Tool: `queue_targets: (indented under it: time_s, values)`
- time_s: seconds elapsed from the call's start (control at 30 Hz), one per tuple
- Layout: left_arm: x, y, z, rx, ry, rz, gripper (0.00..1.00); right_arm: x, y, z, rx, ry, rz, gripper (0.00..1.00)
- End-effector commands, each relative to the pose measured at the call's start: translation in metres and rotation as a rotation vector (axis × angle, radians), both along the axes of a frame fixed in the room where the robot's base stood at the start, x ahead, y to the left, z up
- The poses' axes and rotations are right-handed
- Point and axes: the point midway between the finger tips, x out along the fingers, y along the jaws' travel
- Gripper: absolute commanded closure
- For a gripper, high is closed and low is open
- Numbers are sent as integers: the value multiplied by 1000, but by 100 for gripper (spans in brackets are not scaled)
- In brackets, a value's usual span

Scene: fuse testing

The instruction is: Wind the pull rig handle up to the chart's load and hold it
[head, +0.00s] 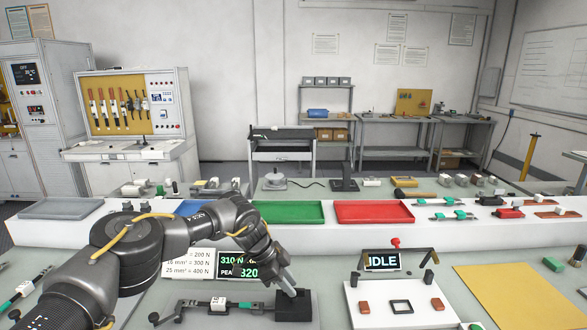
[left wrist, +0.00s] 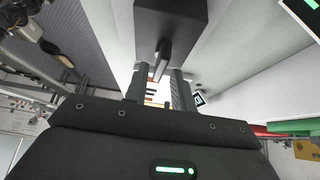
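The pull rig lies on the near bench in the head view, with a rail holding a green piece (head: 245,305), a white block (head: 218,303) and a black end block (head: 294,308). My left gripper (head: 287,280) points down at the black block. In the left wrist view, the block (left wrist: 170,20) carries a dark handle (left wrist: 161,60) in line with the gap between my left fingers (left wrist: 159,88). The fingers look apart, with bright gaps beside the handle. The chart (head: 186,263) is partly hidden by my arm; it reads 16 mm² = 300 N and 25 mm² = 400 N. The readout (head: 238,265) shows 310 N, peak 320. My right gripper is out of view.
A display (head: 382,261) reads IDLE behind a white board (head: 390,316) with small brown parts. A yellow mat (head: 520,295) lies at right. Green (head: 290,212) and red (head: 373,212) trays stand on the raised shelf behind.

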Motion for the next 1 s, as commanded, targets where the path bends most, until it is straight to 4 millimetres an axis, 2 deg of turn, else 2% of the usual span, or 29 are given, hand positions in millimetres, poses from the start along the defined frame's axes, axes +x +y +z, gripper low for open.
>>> queue_targets:
  time_s: [0.1, 0.57, 1.0]
  values:
    - [1, 0, 13, 0, -2, 0, 75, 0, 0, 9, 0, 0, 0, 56]
    - [0, 0, 52, 0, -1, 1, 75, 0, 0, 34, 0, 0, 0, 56]
    - [0, 0, 53, 0, 0, 0, 75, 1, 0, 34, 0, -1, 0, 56]
